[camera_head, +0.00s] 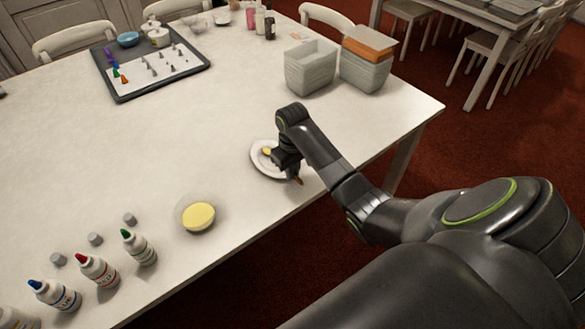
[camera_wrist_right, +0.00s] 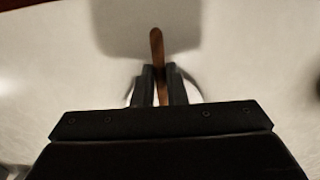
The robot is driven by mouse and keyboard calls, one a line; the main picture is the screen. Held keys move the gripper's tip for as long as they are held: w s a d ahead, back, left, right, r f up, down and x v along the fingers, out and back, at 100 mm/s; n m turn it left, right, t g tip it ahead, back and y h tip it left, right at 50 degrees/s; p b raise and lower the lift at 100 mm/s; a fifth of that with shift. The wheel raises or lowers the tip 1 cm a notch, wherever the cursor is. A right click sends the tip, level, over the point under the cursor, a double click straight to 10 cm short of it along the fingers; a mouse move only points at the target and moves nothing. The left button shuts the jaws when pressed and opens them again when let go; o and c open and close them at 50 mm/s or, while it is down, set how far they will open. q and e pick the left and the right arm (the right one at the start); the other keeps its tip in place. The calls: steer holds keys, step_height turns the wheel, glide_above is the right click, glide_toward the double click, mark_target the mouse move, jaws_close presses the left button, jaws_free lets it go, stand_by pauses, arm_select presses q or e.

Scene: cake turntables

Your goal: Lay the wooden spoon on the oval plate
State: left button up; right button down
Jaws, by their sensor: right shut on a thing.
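The white oval plate (camera_head: 257,160) lies on the table near its front right edge, partly hidden by my right gripper. My right gripper (camera_head: 294,172) is over the plate, pointing down, shut on the wooden spoon. In the head view, a yellowish end of the spoon (camera_head: 267,152) shows over the plate, and a brown handle end shows just below the gripper. In the right wrist view, the brown handle (camera_wrist_right: 156,45) stands out between the two fingers (camera_wrist_right: 160,85). I cannot tell whether the spoon touches the plate. My left gripper is not in view.
A glass bowl with yellow contents (camera_head: 198,216) stands left of the plate. Several colour bottles (camera_head: 98,270) and grey caps are at the lower left. Two boxes (camera_head: 311,67) stand behind, and a dark tray (camera_head: 153,68) lies at the back left. The table's middle is clear.

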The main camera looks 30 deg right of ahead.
steer(key=c, duration=1.4)
jaws_free()
steer(key=shift+r+p, duration=4.8)
steer(key=shift+r, duration=3.85)
